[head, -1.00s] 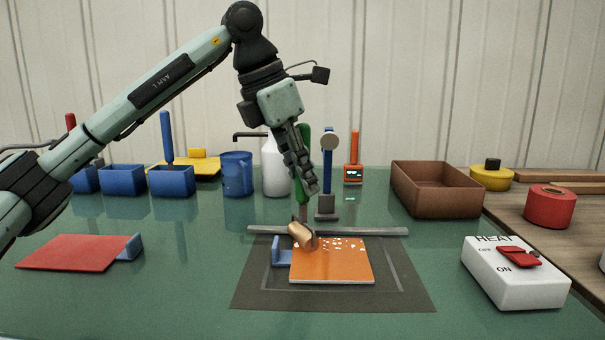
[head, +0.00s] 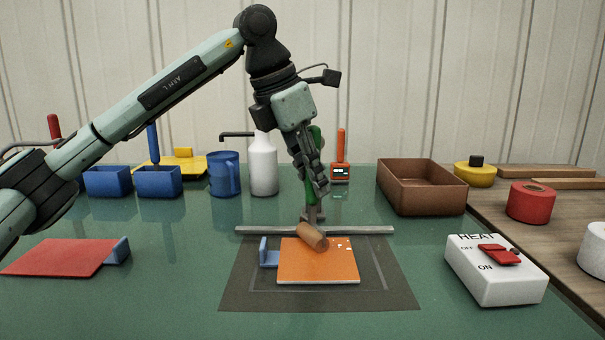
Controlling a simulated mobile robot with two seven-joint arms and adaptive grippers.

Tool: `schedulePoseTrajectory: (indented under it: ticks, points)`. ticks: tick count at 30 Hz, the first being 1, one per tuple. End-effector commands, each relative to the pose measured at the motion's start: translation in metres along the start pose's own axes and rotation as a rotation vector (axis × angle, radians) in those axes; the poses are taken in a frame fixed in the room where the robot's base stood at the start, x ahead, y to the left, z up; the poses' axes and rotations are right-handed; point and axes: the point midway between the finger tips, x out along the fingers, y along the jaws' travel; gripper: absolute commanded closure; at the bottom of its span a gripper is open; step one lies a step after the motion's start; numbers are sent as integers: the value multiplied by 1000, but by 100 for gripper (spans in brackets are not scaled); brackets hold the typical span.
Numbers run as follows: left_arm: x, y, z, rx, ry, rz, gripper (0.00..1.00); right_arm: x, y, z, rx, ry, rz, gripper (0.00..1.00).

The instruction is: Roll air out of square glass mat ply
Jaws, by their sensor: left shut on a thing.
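The square ply shows as an orange square (head: 310,268) with a blue tab (head: 268,252) at its left edge, lying on a dark grey mat (head: 400,298). A few white specks show at its upper right. My left gripper (head: 316,192) is shut on the green handle of a roller (head: 315,145). The roller's copper-coloured cylinder (head: 312,237) is at the ply's far edge and appears to rest on it. The gripper hides part of the handle. My right gripper is not in view.
A grey bar (head: 260,230) lies behind the ply. A white heat switch box (head: 490,275) stands at right, a red sheet (head: 60,257) lies at left. Blue bins (head: 158,183), a white bottle (head: 263,165) and a brown box (head: 425,190) stand behind.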

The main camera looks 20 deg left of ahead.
Motion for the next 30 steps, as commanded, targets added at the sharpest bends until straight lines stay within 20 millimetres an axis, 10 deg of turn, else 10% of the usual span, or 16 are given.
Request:
schedulePoseTrajectory:
  ticks: [30]
  points:
    - [23,-34,55,0,2,-2,100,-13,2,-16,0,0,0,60]
